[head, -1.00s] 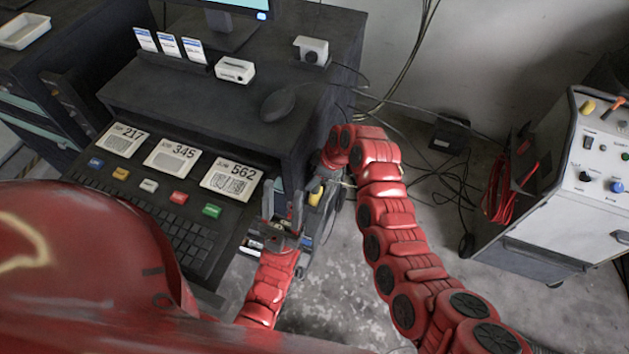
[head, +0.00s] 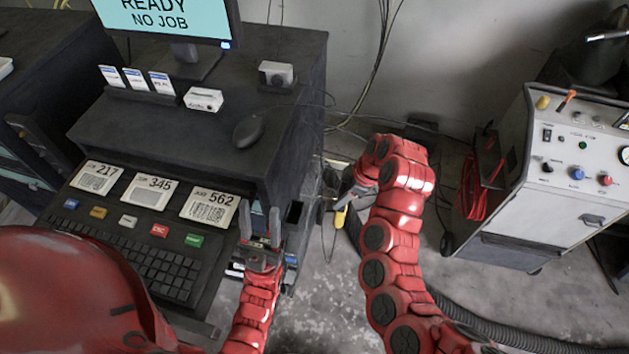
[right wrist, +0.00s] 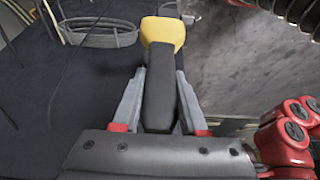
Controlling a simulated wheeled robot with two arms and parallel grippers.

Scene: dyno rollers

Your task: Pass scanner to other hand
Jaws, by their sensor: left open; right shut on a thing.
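The scanner has a yellow head (head: 340,218) and shows below my right gripper (head: 350,194) in the head view. In the right wrist view its yellow head (right wrist: 163,31) points away and its black handle (right wrist: 160,98) lies between the two fingers. My right gripper (right wrist: 160,88) is shut on that handle. My left gripper (head: 259,222) is open and empty, fingers pointing up, in front of the right end of the keyboard desk. It is apart from the scanner, to its left. Part of the scanner is hidden in the head view.
The dark desk carries a monitor (head: 170,20) reading "READY NO JOB", a mouse (head: 249,130), numbered cards (head: 209,207) and a keyboard (head: 140,262). A white wheeled machine (head: 545,200) stands at right. Cables lie by the wall. Grey floor between is mostly clear.

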